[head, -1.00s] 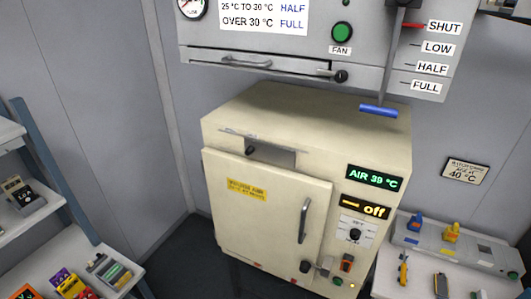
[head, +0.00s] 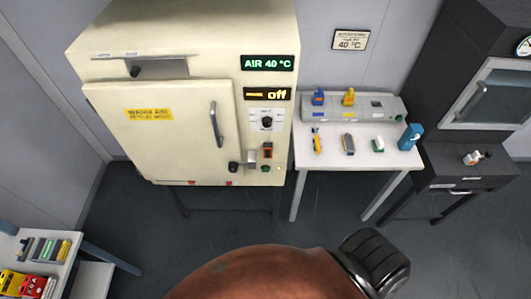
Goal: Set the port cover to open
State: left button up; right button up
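The cream oven-like cabinet (head: 180,30) stands at the left and centre of the head view. High on its front, above the door, is a slot with a grey plate (head: 165,69), which looks like the port cover. A small dark knob (head: 136,72) sits at the plate's left end. Two small labels above it are too small to read, so I cannot tell its setting. The cabinet door (head: 165,145) is shut, with an upright handle (head: 215,125). Neither gripper is in view; a rusty-brown rounded part with a black ribbed piece, likely my arm, shows at the bottom.
The panel reads AIR 40 °C (head: 269,63) and off (head: 267,94). A white table (head: 345,158) with small tools stands right of the cabinet. A dark unit (head: 460,100) stands at far right. A shelf with coloured items (head: 40,250) is at lower left. Floor between is clear.

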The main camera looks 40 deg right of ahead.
aim_at(268, 152)
jog(key=u, duration=0.05)
jog(key=k, duration=0.5)
jog(key=u, duration=1.25)
jog(key=i, duration=1.05)
jog(key=z, duration=2.55)
